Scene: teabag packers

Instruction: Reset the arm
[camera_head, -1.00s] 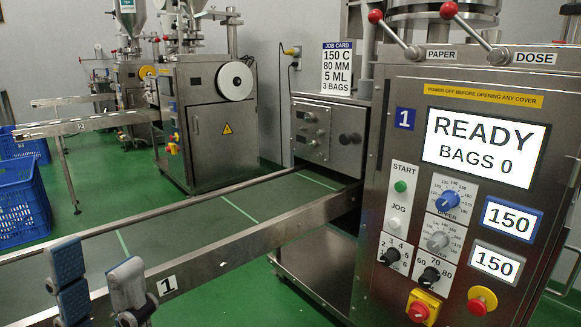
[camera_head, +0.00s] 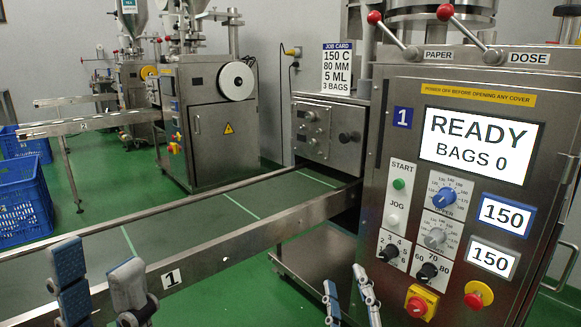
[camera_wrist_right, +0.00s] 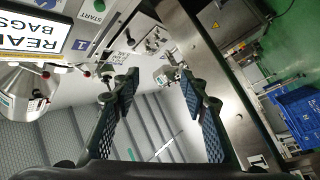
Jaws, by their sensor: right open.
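My left gripper (camera_head: 97,255) is at the lower left of the head view, in front of the conveyor. Its two blue-grey fingers stand apart with nothing between them. My right gripper (camera_head: 345,278) shows at the bottom of the head view, in front of the machine's lower panel and left of its dials. Its fingers are apart and empty. In the right wrist view the same right gripper (camera_wrist_right: 158,84) has its two padded fingers spread, with the wall and machine parts behind them. Most of both arms is out of view.
Packing machine 1 (camera_head: 400,130) fills the right side; its screen (camera_head: 480,145) reads READY, BAGS 0. Its conveyor (camera_head: 200,220) crosses towards the lower left. A job card (camera_head: 337,68) stands behind. Blue crates (camera_head: 24,205) and another machine (camera_head: 210,120) stand further back.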

